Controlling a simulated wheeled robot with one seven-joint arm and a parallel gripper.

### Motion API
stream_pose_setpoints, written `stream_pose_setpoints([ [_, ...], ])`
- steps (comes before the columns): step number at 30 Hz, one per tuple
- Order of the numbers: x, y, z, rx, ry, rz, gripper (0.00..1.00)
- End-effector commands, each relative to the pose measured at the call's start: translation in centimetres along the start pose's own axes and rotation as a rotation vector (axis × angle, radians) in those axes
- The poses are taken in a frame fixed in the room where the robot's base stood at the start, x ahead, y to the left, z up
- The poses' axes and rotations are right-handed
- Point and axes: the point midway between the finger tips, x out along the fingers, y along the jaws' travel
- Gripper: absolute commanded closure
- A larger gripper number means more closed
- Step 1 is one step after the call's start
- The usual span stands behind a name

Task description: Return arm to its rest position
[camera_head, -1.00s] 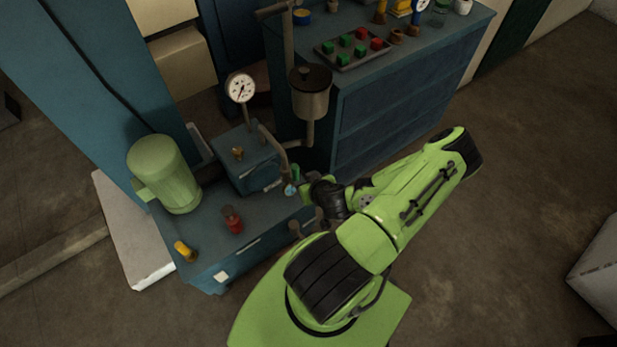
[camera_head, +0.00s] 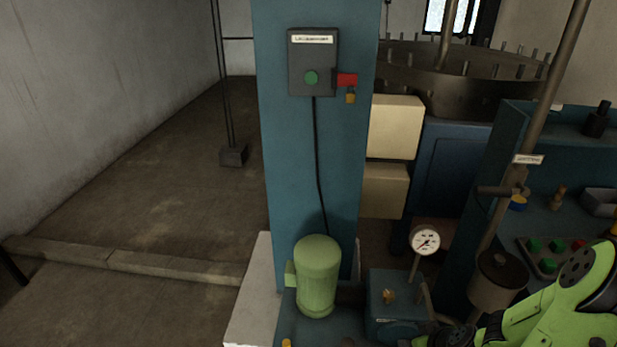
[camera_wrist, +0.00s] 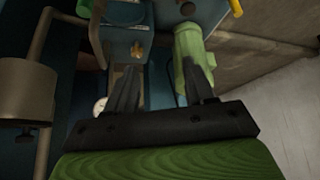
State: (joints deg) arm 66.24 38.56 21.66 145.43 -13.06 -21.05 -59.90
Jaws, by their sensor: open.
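My green arm (camera_head: 560,305) shows at the lower right of the head view; its gripper end is cut off or hidden there. In the wrist view my gripper (camera_wrist: 163,80) has its two dark fingers apart with nothing held between them. Beyond the fingers are the blue pump box with a brass fitting (camera_wrist: 137,50) and the green motor (camera_wrist: 190,50), partly covered by the right finger. In the head view the green motor (camera_head: 318,275) stands upright left of the blue box (camera_head: 395,305).
A pressure gauge (camera_head: 425,241) rises above the box, with a metal pot (camera_head: 497,282) and pipes to its right. A blue column (camera_head: 285,170) carries a control box (camera_head: 312,62) with a red lockout and padlock. A bench with a tray (camera_head: 545,262) is at right. Floor at left is open.

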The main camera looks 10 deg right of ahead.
Motion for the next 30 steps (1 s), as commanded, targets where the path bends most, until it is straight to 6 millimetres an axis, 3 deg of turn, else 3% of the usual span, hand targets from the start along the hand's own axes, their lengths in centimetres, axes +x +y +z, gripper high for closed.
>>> stream_pose_setpoints([
  [1,-1.6,-1.0,-1.9,-0.058,-0.032,0.0,0.46],
  [3,-3.9,-2.7,-3.8,-0.098,-0.082,0.0,0.46],
  [9,-12.3,-8.3,-7.9,-0.122,-0.148,0.057,0.46],
  [13,-18.7,-12.4,-8.4,-0.07,-0.126,0.085,0.46],
  [18,-25.3,-16.0,-6.3,0.039,-0.077,0.054,0.46],
  [22,-27.4,-16.9,-4.9,0.09,-0.066,0.025,0.46],
  [30,-27.6,-17.0,-4.7,0.1,-0.069,0.023,0.46],
])
